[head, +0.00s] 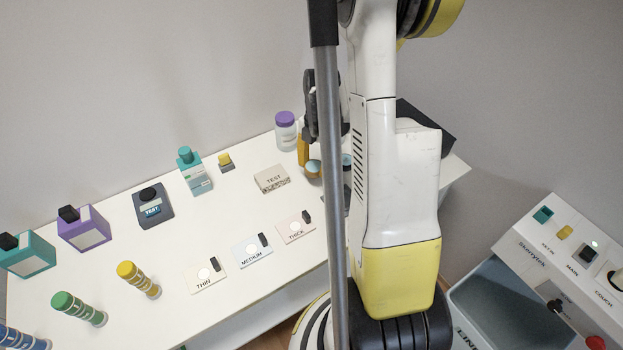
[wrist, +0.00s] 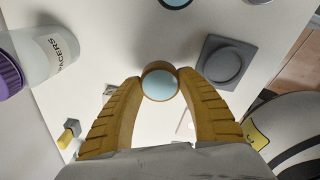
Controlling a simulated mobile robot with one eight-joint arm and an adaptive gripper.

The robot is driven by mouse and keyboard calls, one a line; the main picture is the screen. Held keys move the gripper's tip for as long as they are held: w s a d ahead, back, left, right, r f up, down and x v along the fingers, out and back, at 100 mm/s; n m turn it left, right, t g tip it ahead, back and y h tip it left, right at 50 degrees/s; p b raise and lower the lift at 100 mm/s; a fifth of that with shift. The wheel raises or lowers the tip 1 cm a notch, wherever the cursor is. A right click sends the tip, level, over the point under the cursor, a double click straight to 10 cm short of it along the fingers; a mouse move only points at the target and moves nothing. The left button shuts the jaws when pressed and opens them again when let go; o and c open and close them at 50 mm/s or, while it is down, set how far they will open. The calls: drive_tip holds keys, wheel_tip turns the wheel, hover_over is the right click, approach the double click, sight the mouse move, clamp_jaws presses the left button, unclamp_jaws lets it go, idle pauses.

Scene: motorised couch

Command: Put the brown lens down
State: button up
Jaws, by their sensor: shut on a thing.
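My gripper (wrist: 160,80) is shut on the brown lens (wrist: 161,85), a small disc with a brown rim and pale blue glass held between the two yellow fingertips. In the head view, my gripper (head: 308,161) and the lens (head: 313,167) are above the far right part of the white table. My arm partly hides this area. How high the lens is above the table is hard to tell. A grey square holder (wrist: 228,62) with a round recess is right of the lens in the wrist view, apart from it.
A purple-lidded spacers jar (wrist: 45,52) stands left of my gripper. Another blue-glass lens is cut off at the top of the wrist view (wrist: 175,3). A test plate (head: 272,179), teal bottle (head: 194,172) and several labelled cards stand on the white table (head: 235,214). A control console (head: 560,250) is at right.

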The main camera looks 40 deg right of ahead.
sight(312, 181)
drive_tip(key=shift+w+a+f, duration=0.15)
drive_tip(key=shift+w+f, duration=0.05)
drive_tip(key=shift+f, duration=0.3)
drive_tip(key=shift+f+b, duration=0.95)
drive_tip(key=shift+f, duration=0.65)
drive_tip(key=shift+f, duration=0.2)
drive_tip(key=o, duration=1.2)
drive_tip(key=shift+r, duration=0.1)
